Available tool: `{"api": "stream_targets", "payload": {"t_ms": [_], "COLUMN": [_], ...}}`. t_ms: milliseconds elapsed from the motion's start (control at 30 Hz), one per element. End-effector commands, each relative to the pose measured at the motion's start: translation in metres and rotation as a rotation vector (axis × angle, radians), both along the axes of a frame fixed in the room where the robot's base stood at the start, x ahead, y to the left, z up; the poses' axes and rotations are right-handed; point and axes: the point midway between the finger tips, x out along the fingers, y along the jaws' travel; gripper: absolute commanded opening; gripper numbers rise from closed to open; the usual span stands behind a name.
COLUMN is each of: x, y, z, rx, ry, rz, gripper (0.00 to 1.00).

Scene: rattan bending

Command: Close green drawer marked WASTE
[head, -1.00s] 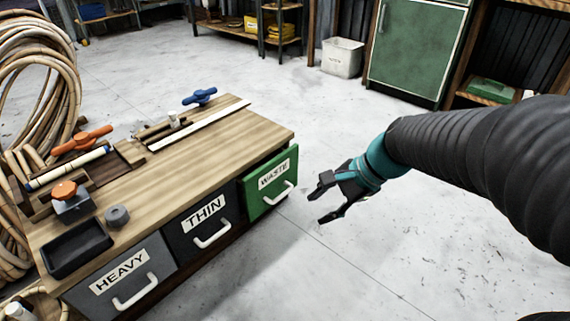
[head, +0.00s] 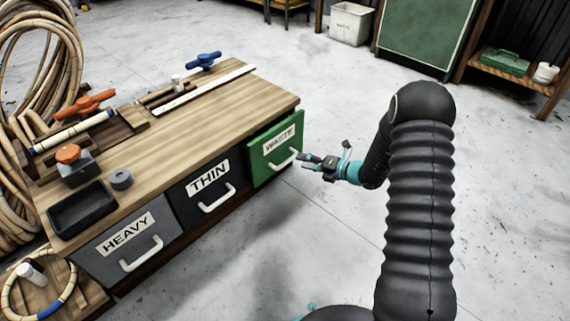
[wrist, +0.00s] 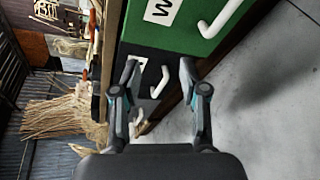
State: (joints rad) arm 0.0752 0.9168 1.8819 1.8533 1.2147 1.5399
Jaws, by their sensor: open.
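The green drawer (head: 262,172), with a white WASTE label and a white handle, is at the right end of the wooden-topped bench. Its front stands a little proud of the bench. My gripper (head: 305,162) is open and empty, just right of the drawer's handle in the head view; I cannot tell whether it touches. In the wrist view the green front (wrist: 190,38) fills the top, with its handle (wrist: 220,18) at upper right. My open fingers (wrist: 158,72) point toward its lower part and the dark drawer beside it.
The dark THIN drawer (head: 183,205) and grey HEAVY drawer (head: 103,262) are left of it, with white handles. The bench top (head: 222,122) carries clamps, a black tray and wood strips. Rattan coils (head: 62,60) stand at left. The floor right of the bench is clear.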

Motion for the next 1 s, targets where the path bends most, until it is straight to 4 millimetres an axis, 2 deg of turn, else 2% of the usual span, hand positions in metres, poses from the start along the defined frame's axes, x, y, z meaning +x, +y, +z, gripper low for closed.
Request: {"api": "stream_targets", "payload": {"t_ms": [33,100,200,300,433,567,1000], "x": [0.006,0.014,0.022,0.025,0.029,0.037,0.084], "y": [-0.004,-0.010,-0.018,-0.023,-0.024,-0.015,0.048], "z": [-0.025,-0.048,-0.074,-0.091,-0.100,-0.103,-0.120], "rx": [0.042,0.099,0.160,0.199,0.220,0.223,0.220], "ry": [0.065,0.137,0.214,0.261,0.285,0.287,0.285], "rz": [-0.055,-0.126,-0.206,-0.256,-0.283,-0.285,-0.281], "gripper": [0.43,0.43,0.43,0.43,0.43,0.43,0.43]}}
